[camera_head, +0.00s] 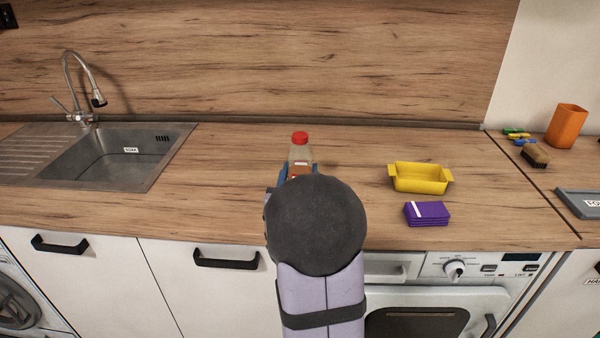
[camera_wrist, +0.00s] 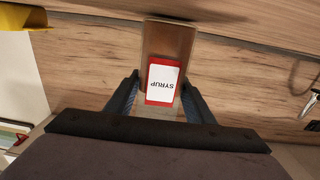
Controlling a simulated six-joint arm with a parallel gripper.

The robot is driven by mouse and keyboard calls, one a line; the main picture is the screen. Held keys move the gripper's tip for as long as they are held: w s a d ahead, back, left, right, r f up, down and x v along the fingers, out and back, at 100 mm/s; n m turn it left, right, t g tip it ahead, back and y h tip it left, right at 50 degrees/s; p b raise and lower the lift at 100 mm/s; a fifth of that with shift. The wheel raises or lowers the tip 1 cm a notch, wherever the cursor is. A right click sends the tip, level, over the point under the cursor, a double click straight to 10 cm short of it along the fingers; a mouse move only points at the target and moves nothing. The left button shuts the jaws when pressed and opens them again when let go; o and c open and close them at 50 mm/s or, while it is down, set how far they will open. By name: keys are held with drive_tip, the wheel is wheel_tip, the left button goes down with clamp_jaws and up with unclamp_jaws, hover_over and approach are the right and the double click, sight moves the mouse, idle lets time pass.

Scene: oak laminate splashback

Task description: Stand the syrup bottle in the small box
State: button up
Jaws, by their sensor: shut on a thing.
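The syrup bottle (camera_head: 300,153) has a red cap, a clear upper part and reddish-brown below. It stands upright on or just above the counter; its base is hidden behind my arm. In the wrist view the bottle (camera_wrist: 168,45) shows a white and red SYRUP label, upside down. My gripper (camera_wrist: 160,92) is shut on it, one blue-sided finger on each side. In the head view my wrist hides most of the gripper (camera_head: 299,171). A yellow box (camera_head: 421,180) with side handles sits to the right, apart from the bottle; its visible inside looks empty.
A purple stack with a white stripe (camera_head: 426,214) lies just in front of the yellow box. A sink (camera_head: 110,155) is at the left. An orange cup (camera_head: 566,126), a brush (camera_head: 536,156) and a grey tray (camera_head: 580,203) are at the right. Counter between bottle and box is clear.

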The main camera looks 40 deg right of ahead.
drive_tip(key=shift+f, duration=0.1)
drive_tip(key=o, duration=1.5)
drive_tip(key=shift+f, duration=0.1)
drive_tip(key=shift+c, duration=0.2)
drive_tip(key=b+v, duration=0.1)
drive_tip(key=v, duration=0.4)
drive_tip(key=shift+a+f, duration=0.15)
drive_tip(key=shift+a, duration=0.15)
drive_tip(key=shift+s+f+b, duration=0.1)
drive_tip(key=shift+b, duration=1)
drive_tip(key=shift+s+a+b, duration=0.15)
drive_tip(key=shift+s+b, duration=0.05)
drive_tip(key=shift+b, duration=0.85)
drive_tip(key=a+b, duration=0.1)
drive_tip(key=b, duration=0.1)
drive_tip(key=shift+s+b, duration=0.35)
